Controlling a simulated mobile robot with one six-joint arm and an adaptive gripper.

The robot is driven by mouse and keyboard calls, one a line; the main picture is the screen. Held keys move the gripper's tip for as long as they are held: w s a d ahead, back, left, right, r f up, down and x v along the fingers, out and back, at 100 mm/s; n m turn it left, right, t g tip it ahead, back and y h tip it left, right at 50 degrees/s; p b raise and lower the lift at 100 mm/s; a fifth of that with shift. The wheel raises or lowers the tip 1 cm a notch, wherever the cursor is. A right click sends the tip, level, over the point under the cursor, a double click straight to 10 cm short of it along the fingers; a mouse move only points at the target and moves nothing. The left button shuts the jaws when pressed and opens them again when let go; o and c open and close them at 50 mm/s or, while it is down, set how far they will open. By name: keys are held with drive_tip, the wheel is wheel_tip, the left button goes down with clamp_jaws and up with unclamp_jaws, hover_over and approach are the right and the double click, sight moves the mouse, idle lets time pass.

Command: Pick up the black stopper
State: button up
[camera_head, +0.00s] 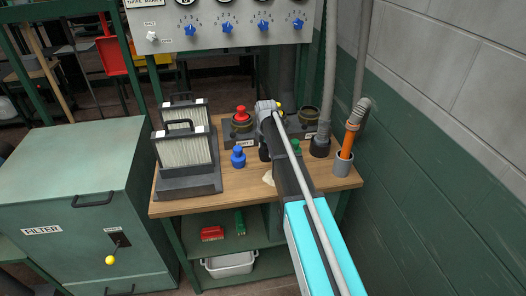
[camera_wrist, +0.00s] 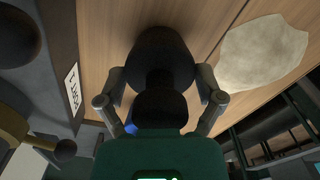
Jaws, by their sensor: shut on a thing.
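The black stopper (camera_wrist: 160,58) fills the middle of the wrist view, with a wide dark head and a narrower neck. My gripper (camera_wrist: 160,82) has one finger on each side of the stopper and is shut on it. The wooden bench top shows behind it; I cannot tell whether the stopper touches the wood. In the head view my arm covers most of this spot, and the stopper cannot be made out clearly.
A blue stopper (camera_head: 238,157) stands left of my arm, near a port with a red stopper (camera_head: 241,114). A green stopper (camera_head: 296,146) is to the right. A pale flat patch (camera_wrist: 262,52) lies on the bench. Filter panels (camera_head: 185,150) stand left; a grey cup (camera_head: 342,165) stands right.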

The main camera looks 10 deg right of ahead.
drive_tip(key=shift+r+p, duration=1.4)
drive_tip(key=shift+r, duration=0.05)
drive_tip(key=s+a+r+p, duration=0.2)
drive_tip(key=s+r+p, duration=0.3)
drive_tip(key=s, duration=0.1)
drive_tip(key=s+a+r+p, duration=0.3)
drive_tip(key=s+r+p, duration=0.2)
drive_tip(key=s, duration=0.2)
drive_tip(key=shift+a, duration=0.35)
